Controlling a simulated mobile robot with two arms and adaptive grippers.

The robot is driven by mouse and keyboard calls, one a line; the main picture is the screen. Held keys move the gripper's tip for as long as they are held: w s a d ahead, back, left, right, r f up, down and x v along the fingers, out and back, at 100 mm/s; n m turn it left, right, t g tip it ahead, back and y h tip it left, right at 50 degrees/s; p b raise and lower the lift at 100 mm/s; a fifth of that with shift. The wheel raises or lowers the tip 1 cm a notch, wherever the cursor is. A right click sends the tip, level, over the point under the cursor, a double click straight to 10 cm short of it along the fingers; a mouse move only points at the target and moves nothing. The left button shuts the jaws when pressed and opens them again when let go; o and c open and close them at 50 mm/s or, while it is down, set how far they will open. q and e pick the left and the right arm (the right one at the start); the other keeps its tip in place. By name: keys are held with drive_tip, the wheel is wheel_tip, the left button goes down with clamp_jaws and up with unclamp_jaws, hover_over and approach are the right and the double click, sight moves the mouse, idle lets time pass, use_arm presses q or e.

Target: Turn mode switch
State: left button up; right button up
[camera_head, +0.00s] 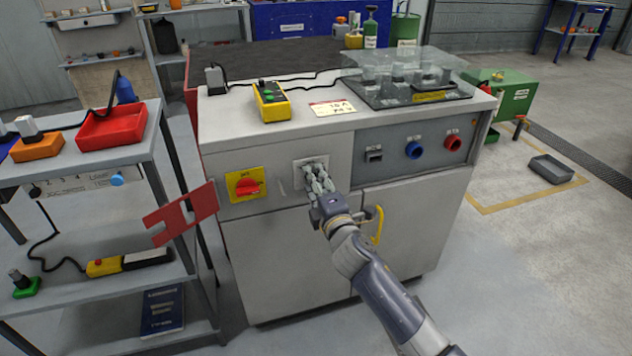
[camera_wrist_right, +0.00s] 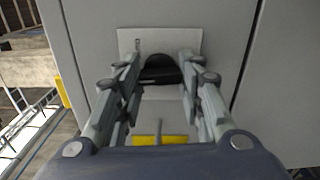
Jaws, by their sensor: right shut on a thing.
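The mode switch is a black knob (camera_wrist_right: 160,70) on a pale square plate (camera_wrist_right: 130,42) on the front of the grey cabinet. In the head view the plate (camera_head: 301,170) shows, but my fingers hide most of the knob. My right gripper (camera_head: 314,172) reaches the plate from the front. In the right wrist view my right gripper (camera_wrist_right: 160,72) has a finger on each side of the knob and is shut on it. My left gripper is in neither view.
A red rotary handle on a yellow plate (camera_head: 246,185) sits left of the switch. A yellow door handle (camera_head: 377,225) is below right. Blue (camera_head: 413,150) and red (camera_head: 452,143) sockets are to the right. A red bracket (camera_head: 181,214) juts out at left.

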drive_tip(key=shift+m, duration=0.4)
drive_tip(key=o, duration=1.1)
drive_tip(key=v, duration=1.2)
